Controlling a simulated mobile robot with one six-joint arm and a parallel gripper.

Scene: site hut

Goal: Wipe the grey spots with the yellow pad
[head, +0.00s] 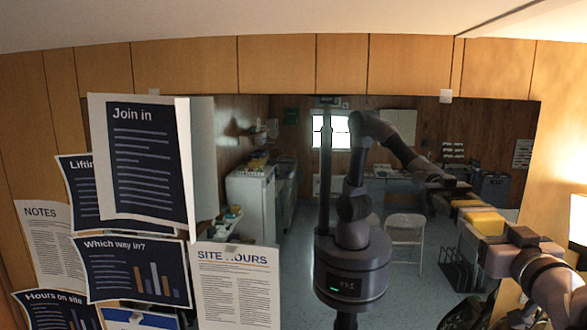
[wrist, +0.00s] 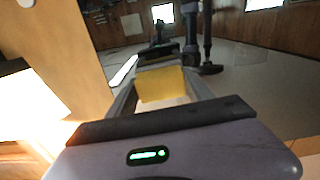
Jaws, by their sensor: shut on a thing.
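My gripper (head: 491,232) is at the right of the head view, shut on the yellow pad (head: 484,221). In the wrist view the pad (wrist: 160,84) sits between the two fingers of my gripper (wrist: 163,92), facing a large wall mirror (head: 410,275). The mirror shows my own body and arm, and a reflected pad lies close beyond the real one. I cannot tell whether the pad touches the glass. I cannot make out any grey spots in either view.
Several papers, such as the "Join in" sheet (head: 147,160) and the "SITE HOURS" sheet (head: 236,287), hang at the left and cover part of the mirror. Wood panelling (head: 275,64) surrounds it. A bright light (head: 578,215) glows at the far right. The mirror's middle is clear of papers.

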